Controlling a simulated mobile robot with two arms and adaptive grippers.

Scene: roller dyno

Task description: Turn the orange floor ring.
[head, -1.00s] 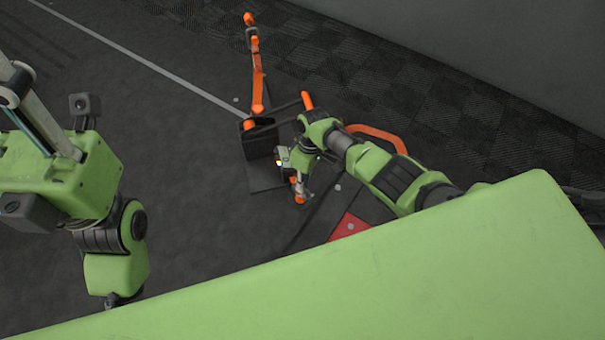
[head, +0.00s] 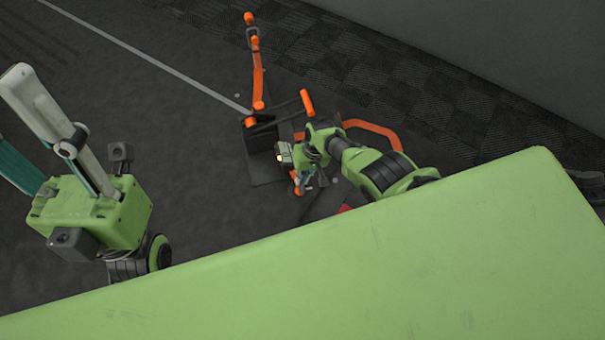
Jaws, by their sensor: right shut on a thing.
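The orange floor ring (head: 378,130) shows as a curved orange bar behind my right arm, low over the dark floor. Much of it is hidden by that arm. My right gripper (head: 302,183) points down and is shut at a small orange part beside the dark base, which looks like part of the ring. The fingertips are small and partly covered by the wrist, so the exact contact is hard to see.
A dark box-like base (head: 262,142) stands left of my right gripper. A jointed orange arm (head: 257,75) rises behind it, and an orange handle (head: 307,102) stands close by. A red patch (head: 345,209) shows at my body's edge. Open floor lies to the left.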

